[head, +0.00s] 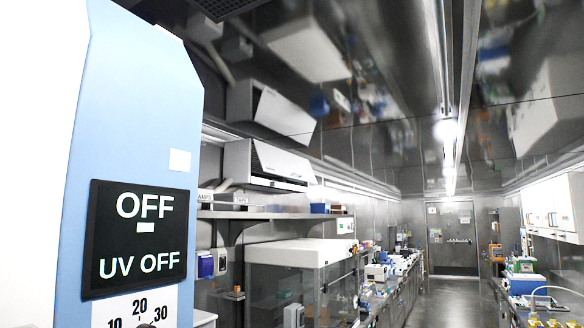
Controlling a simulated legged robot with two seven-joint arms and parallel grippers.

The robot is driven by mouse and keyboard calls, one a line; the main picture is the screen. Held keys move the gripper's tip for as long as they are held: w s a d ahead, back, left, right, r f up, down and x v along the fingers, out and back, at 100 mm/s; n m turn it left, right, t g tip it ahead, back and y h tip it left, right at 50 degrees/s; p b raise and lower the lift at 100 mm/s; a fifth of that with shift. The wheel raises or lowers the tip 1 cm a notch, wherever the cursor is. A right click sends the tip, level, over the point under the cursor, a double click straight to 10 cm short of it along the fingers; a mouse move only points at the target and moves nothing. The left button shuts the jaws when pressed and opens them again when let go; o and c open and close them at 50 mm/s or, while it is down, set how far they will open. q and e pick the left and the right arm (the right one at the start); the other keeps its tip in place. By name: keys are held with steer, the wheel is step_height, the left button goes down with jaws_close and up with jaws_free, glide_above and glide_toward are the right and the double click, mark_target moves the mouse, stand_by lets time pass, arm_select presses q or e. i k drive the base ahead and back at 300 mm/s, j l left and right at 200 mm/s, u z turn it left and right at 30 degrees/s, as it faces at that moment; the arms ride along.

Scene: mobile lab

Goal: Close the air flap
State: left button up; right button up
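No part is clearly marked as the air flap. A white wall unit (283,163) high on the left wall has a slanted front panel and a dark slotted opening below it. I cannot tell if this slanted panel is the flap. Close on the left stands a blue and white cabinet (135,95). Its black display (138,237) reads OFF and UV OFF, above a partly cut-off number scale (137,308). Neither of my grippers is in view.
A shelf (270,214) runs under the wall unit. Below it a clear-walled enclosure (305,253) stands on the left bench. Benches crowded with lab gear line both sides. The aisle floor (450,300) is clear up to a closed door (453,238). The shiny ceiling mirrors the room.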

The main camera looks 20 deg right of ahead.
mark_target(276, 162)
steer(key=z, duration=1.15)
steer(key=i+z, duration=0.4)
steer(key=i, duration=4.8)
steer(key=i+u, duration=0.15)
steer(key=i, duration=0.45)
steer(key=i+l, duration=0.15)
steer(key=i, duration=0.45)
steer(key=i+l+u, duration=0.15)
steer(key=i, duration=0.45)
